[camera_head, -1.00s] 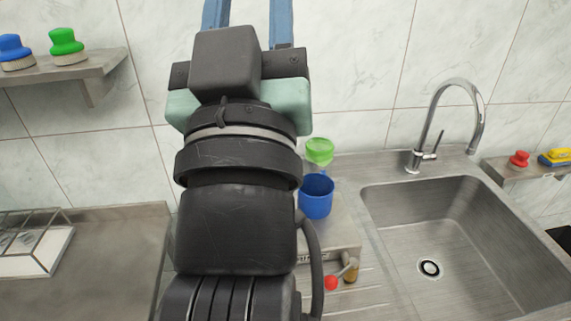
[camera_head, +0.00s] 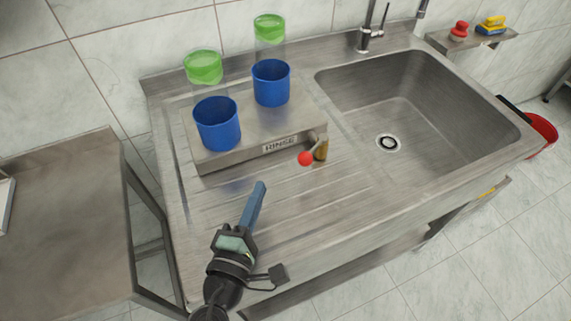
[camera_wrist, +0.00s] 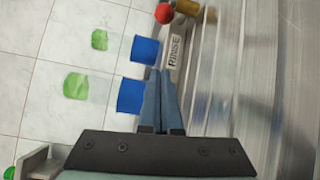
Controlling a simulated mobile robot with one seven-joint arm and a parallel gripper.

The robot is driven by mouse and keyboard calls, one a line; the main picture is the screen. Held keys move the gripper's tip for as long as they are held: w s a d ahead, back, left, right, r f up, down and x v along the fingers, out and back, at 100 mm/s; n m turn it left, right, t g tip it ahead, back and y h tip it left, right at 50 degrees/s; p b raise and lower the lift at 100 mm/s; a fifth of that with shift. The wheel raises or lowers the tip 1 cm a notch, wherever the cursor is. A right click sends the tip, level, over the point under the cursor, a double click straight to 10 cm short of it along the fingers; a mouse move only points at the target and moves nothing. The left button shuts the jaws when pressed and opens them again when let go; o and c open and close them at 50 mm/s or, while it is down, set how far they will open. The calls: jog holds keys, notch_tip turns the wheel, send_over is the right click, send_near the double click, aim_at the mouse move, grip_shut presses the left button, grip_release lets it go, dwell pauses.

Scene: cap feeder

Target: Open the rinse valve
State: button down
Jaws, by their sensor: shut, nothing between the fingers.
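The rinse valve is a small lever with a red ball knob (camera_head: 305,158) on a brass fitting (camera_head: 321,151). It sits at the right end of the front of a steel box labelled RINSE (camera_head: 280,144). The red knob (camera_wrist: 163,13) and brass fitting (camera_wrist: 187,8) also show at the top of the wrist view. My gripper (camera_head: 261,184) is shut and empty, over the ribbed drainboard, to the left and in front of the knob and apart from it. In the wrist view its blue fingers (camera_wrist: 161,72) lie together, pointing toward the RINSE box.
Two blue cups (camera_head: 217,123) (camera_head: 271,82) stand on the box, with clear tubes and green tops (camera_head: 203,67) (camera_head: 269,28) above. The sink basin (camera_head: 400,110) is to the right. A side table (camera_head: 60,220) stands left. The drainboard front is clear.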

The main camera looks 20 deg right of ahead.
aim_at(314, 148)
dwell(0.3)
jog(key=p+x, duration=0.1)
jog(key=x, duration=0.8)
jog(key=shift+w+d+r, duration=0.15)
jog(key=shift+w+d, duration=0.05)
jog(key=shift+s+d+r+p, duration=0.25)
jog(key=shift+s+d+p, duration=0.55)
jog(key=shift+d, duration=0.2)
jog(key=shift+s+d, duration=0.35)
jog(key=shift+s, duration=0.2)
